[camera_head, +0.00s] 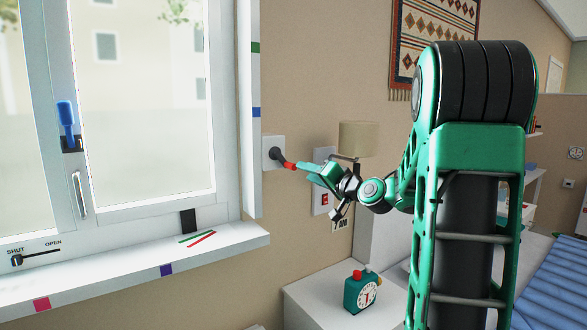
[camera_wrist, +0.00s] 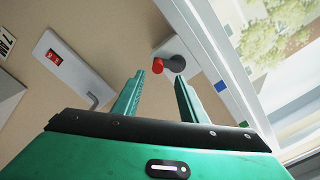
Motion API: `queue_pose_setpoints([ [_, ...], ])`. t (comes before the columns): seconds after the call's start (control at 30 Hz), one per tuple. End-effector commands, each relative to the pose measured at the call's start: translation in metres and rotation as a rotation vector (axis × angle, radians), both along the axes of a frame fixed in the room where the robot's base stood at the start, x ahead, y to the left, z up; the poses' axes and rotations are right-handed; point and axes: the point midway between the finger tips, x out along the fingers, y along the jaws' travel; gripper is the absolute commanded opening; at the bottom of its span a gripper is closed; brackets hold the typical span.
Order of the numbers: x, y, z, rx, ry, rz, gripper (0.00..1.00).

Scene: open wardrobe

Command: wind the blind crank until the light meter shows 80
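The crank is on the wall right of the window, a dark hub on a white square plate (camera_head: 273,152) with a red knob (camera_head: 289,165). In the wrist view, the red knob (camera_wrist: 158,65) and dark grey part (camera_wrist: 176,64) show just beyond my fingertips, roughly between them. My gripper (camera_head: 304,168) is right beside the knob in the head view. In the wrist view its two fingers (camera_wrist: 160,78) are apart with nothing between them. I cannot tell whether a fingertip touches the knob. I cannot pick out a light meter or a reading of 80.
A green alarm clock (camera_head: 361,291) stands on a white cabinet (camera_head: 318,302) below. The window (camera_head: 140,100) and its sill (camera_head: 120,280) are on the left.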

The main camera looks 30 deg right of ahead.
Motion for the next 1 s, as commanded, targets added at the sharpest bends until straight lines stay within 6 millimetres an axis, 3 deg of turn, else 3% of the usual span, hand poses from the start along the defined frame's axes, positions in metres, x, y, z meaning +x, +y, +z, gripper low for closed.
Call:
queue_pose_setpoints([
  [0.2, -0.008, -0.008, 0.004, -0.438, -0.016, 0.001, 0.39],
  [0.4, -0.014, -0.014, 0.007, -0.720, -0.024, 0.001, 0.39],
  [0.67, -0.009, -0.014, 0.008, -0.817, -0.029, 0.004, 0.39],
  [1.0, 0.045, -0.012, 0.007, -0.814, -0.030, 0.004, 0.39],
])
